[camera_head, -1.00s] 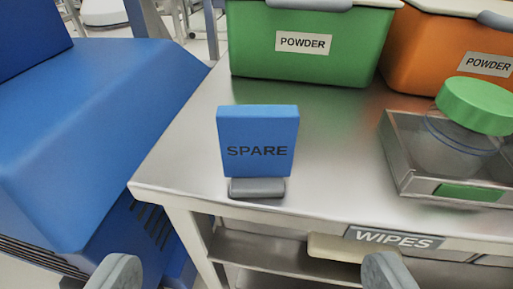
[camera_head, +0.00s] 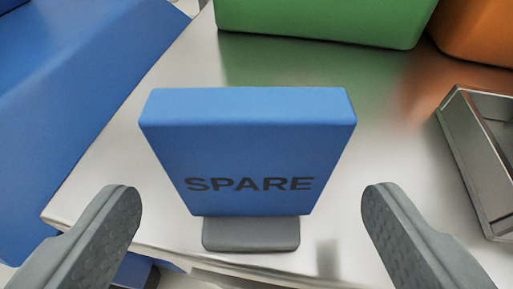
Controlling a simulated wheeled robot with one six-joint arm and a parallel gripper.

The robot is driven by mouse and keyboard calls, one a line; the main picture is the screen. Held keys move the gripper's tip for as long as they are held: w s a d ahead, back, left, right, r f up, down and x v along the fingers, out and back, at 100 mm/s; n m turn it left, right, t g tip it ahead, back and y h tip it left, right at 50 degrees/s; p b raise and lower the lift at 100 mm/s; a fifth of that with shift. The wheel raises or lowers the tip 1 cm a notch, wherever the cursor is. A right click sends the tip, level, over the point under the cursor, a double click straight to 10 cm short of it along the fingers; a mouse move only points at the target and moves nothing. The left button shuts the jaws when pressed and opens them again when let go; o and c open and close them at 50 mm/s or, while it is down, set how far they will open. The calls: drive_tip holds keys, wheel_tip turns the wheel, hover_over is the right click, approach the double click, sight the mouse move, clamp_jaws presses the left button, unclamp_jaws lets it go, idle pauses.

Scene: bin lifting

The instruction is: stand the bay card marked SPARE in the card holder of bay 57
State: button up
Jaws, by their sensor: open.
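The blue card marked SPARE (camera_head: 248,145) stands upright above a small grey base (camera_head: 251,234) near the front left corner of the metal table. My gripper (camera_head: 250,215) is open, with one grey finger on each side of the card and base. Both fingers are apart from the card, and nothing is between them in their grip. No bay number 57 shows in view, so I cannot tell which holder belongs to that bay.
The metal table (camera_head: 385,150) is bare around the card. A green bin (camera_head: 325,22) and an orange bin (camera_head: 475,30) stand behind. A large blue body (camera_head: 75,85) lies left of the table edge.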

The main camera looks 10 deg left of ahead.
sight(251, 245)
drive_tip(key=shift+x, duration=0.9)
drive_tip(key=c, duration=1.2)
drive_tip(key=shift+r, duration=0.1)
drive_tip(key=shift+r, duration=4.95)
